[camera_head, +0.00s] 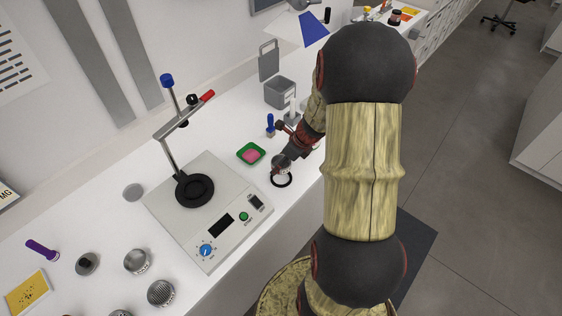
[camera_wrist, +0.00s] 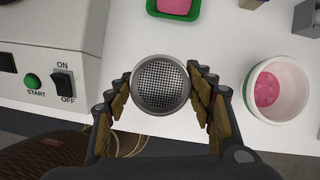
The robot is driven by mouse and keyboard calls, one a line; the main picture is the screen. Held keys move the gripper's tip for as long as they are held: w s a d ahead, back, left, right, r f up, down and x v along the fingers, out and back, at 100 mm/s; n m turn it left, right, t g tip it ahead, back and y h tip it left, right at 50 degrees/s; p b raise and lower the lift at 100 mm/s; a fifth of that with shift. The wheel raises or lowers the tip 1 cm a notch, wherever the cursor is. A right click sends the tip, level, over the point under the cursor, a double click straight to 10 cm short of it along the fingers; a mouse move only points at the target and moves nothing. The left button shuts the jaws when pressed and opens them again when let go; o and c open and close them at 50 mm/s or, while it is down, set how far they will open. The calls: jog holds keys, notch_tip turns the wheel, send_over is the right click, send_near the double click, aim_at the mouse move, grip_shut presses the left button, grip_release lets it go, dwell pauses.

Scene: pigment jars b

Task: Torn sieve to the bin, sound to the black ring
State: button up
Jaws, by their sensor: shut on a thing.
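My gripper (camera_wrist: 161,92) is shut on a round metal sieve (camera_wrist: 160,84), its fingers on either side of the rim. The sieve's mesh shows even holes and no visible tear in the wrist view.
A green tray (camera_head: 251,153) with pink powder is close behind. A white bowl (camera_wrist: 304,92) with pink contents is right of my gripper. The counter's front edge is near.

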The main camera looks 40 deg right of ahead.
jog(key=shift+f+b, duration=1.25)
jog(key=shift+f, duration=0.7)
jog(key=shift+f, duration=0.8)
dwell(0.9)
jog(key=o, duration=1.4)
jog(key=v, duration=1.2)
